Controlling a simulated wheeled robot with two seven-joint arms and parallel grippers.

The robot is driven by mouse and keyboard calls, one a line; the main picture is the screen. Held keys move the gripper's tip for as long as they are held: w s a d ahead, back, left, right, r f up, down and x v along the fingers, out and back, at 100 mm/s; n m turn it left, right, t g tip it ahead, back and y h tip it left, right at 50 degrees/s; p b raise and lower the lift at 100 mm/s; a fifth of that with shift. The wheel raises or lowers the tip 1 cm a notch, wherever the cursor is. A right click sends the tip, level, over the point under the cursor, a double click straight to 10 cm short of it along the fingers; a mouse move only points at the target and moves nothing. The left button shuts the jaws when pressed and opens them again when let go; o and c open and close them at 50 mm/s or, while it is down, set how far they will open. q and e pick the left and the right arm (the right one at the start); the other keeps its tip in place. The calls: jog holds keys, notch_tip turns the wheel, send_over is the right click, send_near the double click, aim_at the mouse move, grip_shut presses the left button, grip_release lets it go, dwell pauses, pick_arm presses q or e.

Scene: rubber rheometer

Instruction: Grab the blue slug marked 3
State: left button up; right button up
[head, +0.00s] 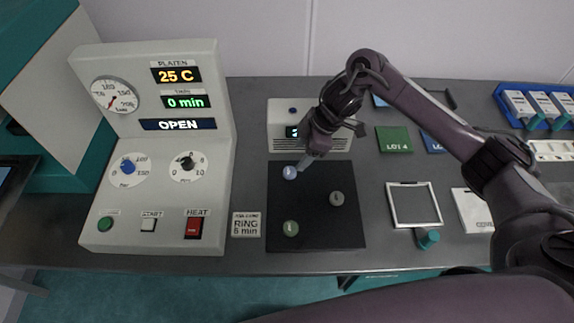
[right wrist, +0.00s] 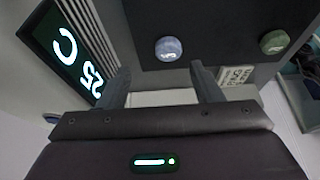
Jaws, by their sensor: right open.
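The blue slug (head: 290,172) sits at the back left of a black mat (head: 315,238) on the bench. In the right wrist view the blue slug (right wrist: 169,48) shows a 3 on its face and lies just beyond the fingertips, between their lines. My right gripper (head: 309,161) is open and empty, above the back edge of the mat and close to the blue slug. Its two fingers also show in the right wrist view (right wrist: 160,80), apart from the slug. A grey slug (head: 336,198) and a green slug (head: 291,228) lie on the same mat. My left gripper is not in view.
A small white device with a display (head: 281,127) stands just behind the mat. The large press console (head: 160,220) is to the left, with a ring label (head: 246,225) beside it. An empty framed tray (head: 414,205) and a green LOT 4 sheet (head: 393,139) lie to the right.

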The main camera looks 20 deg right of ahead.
aim_at(291, 171)
jog(key=shift+s+a+f+p, duration=0.3)
jog(key=shift+a+f+p, duration=0.1)
jog(key=shift+f, duration=0.2)
jog(key=shift+s+a+f+p, duration=0.3)
jog(key=shift+a+f+p, duration=0.1)
jog(key=shift+f, duration=0.15)
jog(key=x, duration=0.2)
jog(key=shift+w+a+f, duration=0.1)
jog(key=shift+w+f, duration=0.05)
jog(key=shift+f, duration=0.15)
jog(key=shift+w+a+f+p, duration=0.15)
jog(key=shift+f+p, duration=0.15)
jog(key=shift+f, duration=0.15)
jog(key=c, duration=1.1)
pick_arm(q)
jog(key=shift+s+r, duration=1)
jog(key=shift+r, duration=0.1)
pick_arm(e)
jog(key=shift+o, duration=0.2)
jog(key=shift+r, duration=0.15)
